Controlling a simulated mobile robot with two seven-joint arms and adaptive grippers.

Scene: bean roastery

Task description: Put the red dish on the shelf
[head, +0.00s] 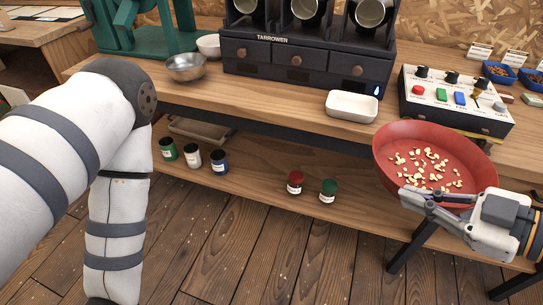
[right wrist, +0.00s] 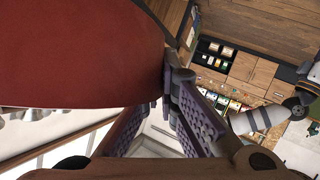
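The red dish (head: 480,163) is round and shallow, with pale chips scattered in it. In the head view it is held in front of the bench's right part, tilted a little. My right gripper (head: 412,196) is shut on its near rim. In the right wrist view the dish (right wrist: 80,55) fills the upper left and its edge meets the closed fingertips (right wrist: 172,82). The lower shelf (head: 255,190) runs under the bench, to the left of and below the dish. My left arm comes in from the left and bends down; its gripper is out of view.
On the shelf stand a green jar (head: 167,149), a white jar (head: 192,158), a blue jar (head: 220,162), a red-lidded jar (head: 295,182) and a green-lidded jar (head: 328,190). The shelf has free room between these groups. A control box (head: 455,110) and white dish (head: 352,106) sit on the bench.

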